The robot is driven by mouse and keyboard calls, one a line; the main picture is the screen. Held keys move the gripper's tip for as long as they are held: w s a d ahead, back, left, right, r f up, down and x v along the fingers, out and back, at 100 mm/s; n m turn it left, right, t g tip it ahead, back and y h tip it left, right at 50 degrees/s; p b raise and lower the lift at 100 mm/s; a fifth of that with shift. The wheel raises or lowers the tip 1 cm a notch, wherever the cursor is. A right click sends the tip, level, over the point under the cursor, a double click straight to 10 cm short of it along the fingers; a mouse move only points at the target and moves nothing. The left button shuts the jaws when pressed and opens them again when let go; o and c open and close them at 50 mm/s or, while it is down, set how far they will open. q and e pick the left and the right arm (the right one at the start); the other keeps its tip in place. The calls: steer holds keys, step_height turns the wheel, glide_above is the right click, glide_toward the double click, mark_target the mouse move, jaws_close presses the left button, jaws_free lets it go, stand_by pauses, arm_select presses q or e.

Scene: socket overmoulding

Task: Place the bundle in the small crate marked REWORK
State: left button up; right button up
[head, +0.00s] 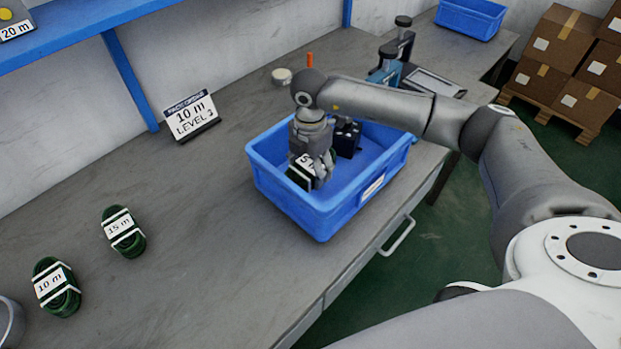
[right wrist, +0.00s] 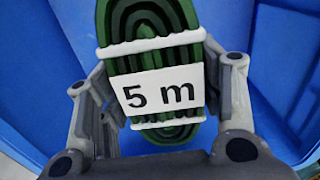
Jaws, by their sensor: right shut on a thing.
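My right gripper (head: 318,165) is inside the walls of a blue crate (head: 290,208) on the bench. It is shut on a green cable bundle (head: 300,178) with white ties and a white label. In the right wrist view the bundle (right wrist: 160,58) sits between both fingers, its label reading "5 m", with blue crate walls around it. I cannot tell whether the bundle touches the crate floor. The crate has a pale label on its front side, too small to read. My left gripper is not in view.
A dark block-like thing (head: 347,140) is in the crate beside my gripper. Another blue crate (head: 470,18) is at the back right.

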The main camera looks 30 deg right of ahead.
steer(key=shift+f, duration=0.65)
step_height(320, 180, down, 4)
steer(key=shift+r, duration=0.2)
steer(key=shift+f, duration=0.35)
steer(key=o, duration=1.1)
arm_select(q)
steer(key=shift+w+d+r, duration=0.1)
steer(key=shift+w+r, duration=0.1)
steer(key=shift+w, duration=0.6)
